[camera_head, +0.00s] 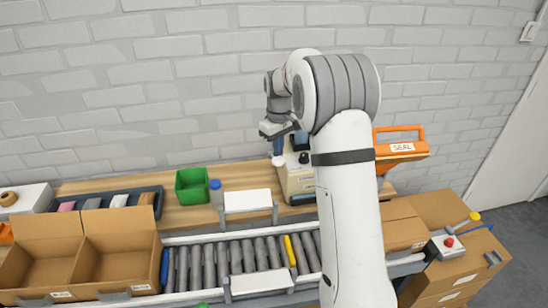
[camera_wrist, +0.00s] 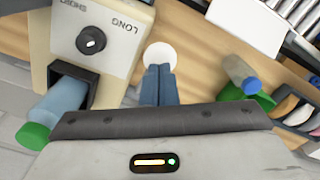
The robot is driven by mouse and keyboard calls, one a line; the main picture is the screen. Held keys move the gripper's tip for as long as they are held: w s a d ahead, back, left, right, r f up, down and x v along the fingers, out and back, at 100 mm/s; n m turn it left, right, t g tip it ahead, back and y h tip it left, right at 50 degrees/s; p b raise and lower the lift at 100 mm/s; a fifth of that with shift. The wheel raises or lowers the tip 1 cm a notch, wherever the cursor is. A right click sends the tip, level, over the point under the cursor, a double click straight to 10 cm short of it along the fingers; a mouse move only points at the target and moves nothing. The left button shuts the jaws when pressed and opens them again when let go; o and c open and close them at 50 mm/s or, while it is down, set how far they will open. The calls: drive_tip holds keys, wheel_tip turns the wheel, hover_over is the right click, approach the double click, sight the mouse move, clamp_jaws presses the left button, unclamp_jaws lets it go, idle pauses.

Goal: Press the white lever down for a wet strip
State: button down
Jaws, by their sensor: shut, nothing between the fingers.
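The tape dispenser (camera_head: 299,183) is a cream box on the wooden bench by the wall, partly hidden by my arm. In the wrist view the dispenser (camera_wrist: 112,20) shows a black dial beside the words LONG and SHORT. The white lever's round end (camera_head: 278,161) sticks out at the dispenser's left side. In the wrist view the white lever end (camera_wrist: 160,54) lies just past my fingertips. My gripper (camera_head: 278,153) has blue fingers, shut and empty, pointing down directly over the lever end. The fingertips (camera_wrist: 159,68) overlap its edge in view; I cannot tell whether they touch.
A bottle with a green cap (camera_wrist: 33,135) sits at the dispenser's side. A blue-capped bottle (camera_head: 216,192) and green bin (camera_head: 192,185) stand left. A roller conveyor (camera_head: 240,257) runs in front, with an open carton (camera_head: 115,255). An orange SEAL tool (camera_head: 401,148) is right.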

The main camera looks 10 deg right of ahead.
drive_tip(key=shift+r, duration=0.1)
wheel_tip(320, 180, up, 5)
drive_tip(key=p, duration=0.3)
drive_tip(key=shift+p, duration=0.3)
